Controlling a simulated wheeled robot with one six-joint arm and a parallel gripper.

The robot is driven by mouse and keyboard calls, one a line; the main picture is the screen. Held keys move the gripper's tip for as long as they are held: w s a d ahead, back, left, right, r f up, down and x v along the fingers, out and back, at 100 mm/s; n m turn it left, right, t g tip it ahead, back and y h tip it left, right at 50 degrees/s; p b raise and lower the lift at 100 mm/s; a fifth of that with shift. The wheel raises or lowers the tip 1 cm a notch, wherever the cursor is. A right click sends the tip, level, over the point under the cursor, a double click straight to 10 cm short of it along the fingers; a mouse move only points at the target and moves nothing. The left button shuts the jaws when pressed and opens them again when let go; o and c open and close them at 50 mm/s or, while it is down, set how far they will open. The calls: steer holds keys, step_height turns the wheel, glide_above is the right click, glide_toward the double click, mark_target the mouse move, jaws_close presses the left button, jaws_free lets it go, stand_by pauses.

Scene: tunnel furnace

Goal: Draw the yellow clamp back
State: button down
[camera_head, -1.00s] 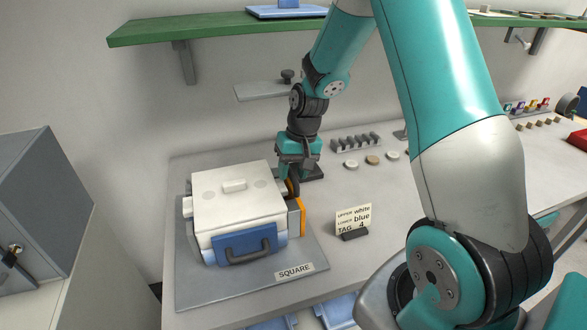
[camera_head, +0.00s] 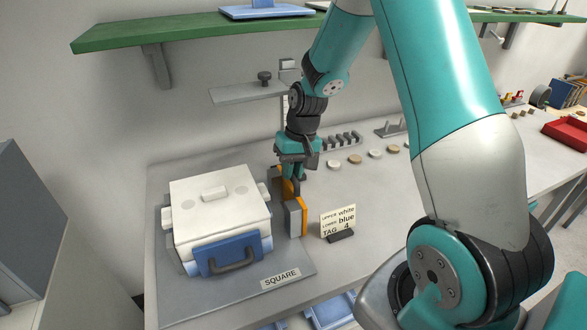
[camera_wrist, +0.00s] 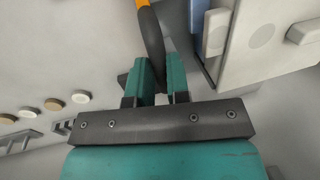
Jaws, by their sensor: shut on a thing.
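The yellow clamp (camera_head: 302,216), orange with a grey pad, stands right of the furnace box (camera_head: 218,200), with a gap of bare plate between them. My gripper (camera_head: 293,179) is shut on the clamp's dark handle at its rear end. In the wrist view my gripper's teal fingers (camera_wrist: 158,78) close around the dark handle (camera_wrist: 150,38), whose orange end shows at the top edge. The box has a white top and a blue front with a grey handle. It also shows in the wrist view (camera_wrist: 262,38), beside the clamp and apart from it.
A grey base plate (camera_head: 225,303) labelled SQUARE lies under the box. A sign card (camera_head: 338,220) stands just right of the clamp. Several round discs (camera_head: 375,153) and a slotted rack (camera_head: 342,140) lie behind. A green shelf (camera_head: 190,33) hangs above.

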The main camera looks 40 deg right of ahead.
steer(key=shift+d, duration=0.2)
steer(key=c, duration=1.1)
jaws_free()
steer(key=shift+s+d, duration=0.1)
steer(key=shift+d, duration=0.05)
steer(key=d+r+b, duration=0.1)
steer(key=d+r, duration=0.2)
steer(key=r, duration=1.4)
steer(key=shift+s, duration=0.4)
